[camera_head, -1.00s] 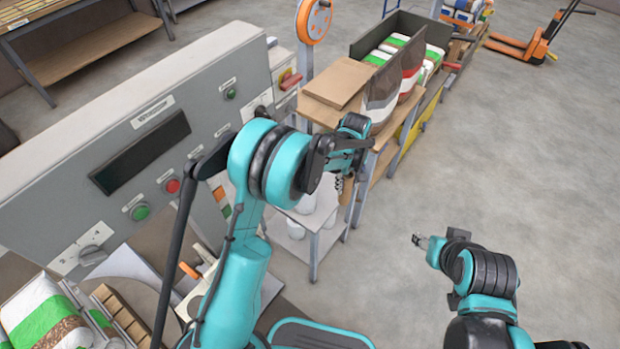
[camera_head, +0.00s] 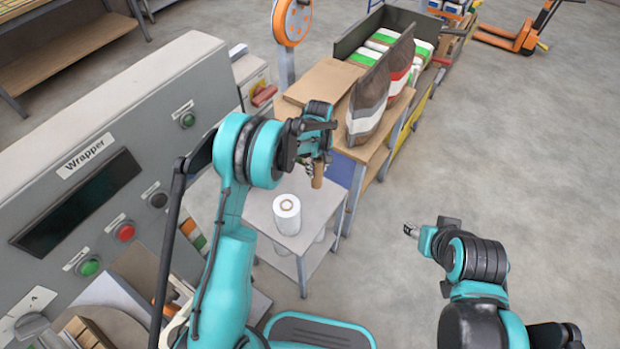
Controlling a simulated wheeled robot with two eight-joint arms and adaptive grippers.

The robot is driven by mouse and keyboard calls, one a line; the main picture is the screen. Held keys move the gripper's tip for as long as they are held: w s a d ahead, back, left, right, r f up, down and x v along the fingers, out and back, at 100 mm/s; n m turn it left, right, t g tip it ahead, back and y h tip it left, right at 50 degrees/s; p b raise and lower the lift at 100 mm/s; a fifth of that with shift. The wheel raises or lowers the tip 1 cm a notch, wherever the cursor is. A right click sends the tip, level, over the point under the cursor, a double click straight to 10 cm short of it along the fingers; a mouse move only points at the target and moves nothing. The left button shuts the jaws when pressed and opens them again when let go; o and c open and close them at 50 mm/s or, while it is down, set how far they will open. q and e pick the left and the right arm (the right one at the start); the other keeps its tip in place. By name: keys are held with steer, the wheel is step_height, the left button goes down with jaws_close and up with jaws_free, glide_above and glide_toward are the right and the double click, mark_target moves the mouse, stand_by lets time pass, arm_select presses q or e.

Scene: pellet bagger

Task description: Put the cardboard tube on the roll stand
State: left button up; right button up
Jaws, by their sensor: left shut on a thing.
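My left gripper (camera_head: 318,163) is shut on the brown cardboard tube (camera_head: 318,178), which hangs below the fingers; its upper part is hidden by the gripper. The tube is in front of the wooden table and near the back edge of a grey two-tier stand (camera_head: 318,205). A white roll (camera_head: 287,213) stands upright on that stand's top. I cannot tell for sure whether this stand is the roll stand. My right gripper (camera_head: 411,230) is over open floor at the right, apart from everything; its fingers are too small to read.
The grey wrapper panel (camera_head: 90,140) fills the left side. A wooden table (camera_head: 345,140) with a brown bag (camera_head: 368,100) stands behind the grey stand. An orange pallet truck (camera_head: 510,38) is far right.

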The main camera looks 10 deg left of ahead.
arm_select(q)
steer(key=shift+w+a+f+b, duration=0.15)
steer(key=shift+a+f+b, duration=0.2)
steer(key=shift+f, duration=0.55)
steer(key=shift+w+a+f+b, duration=0.15)
steer(key=shift+a+f+b, duration=0.25)
steer(key=shift+f, duration=0.5)
steer(key=shift+w+a+f+b, duration=0.15)
steer(key=shift+a+f+b, duration=0.2)
steer(key=shift+f, duration=0.55)
steer(key=shift+f, duration=0.2)
steer(key=o, duration=1.1)
steer(key=shift+o, duration=0.2)
steer(key=shift+r, duration=0.1)
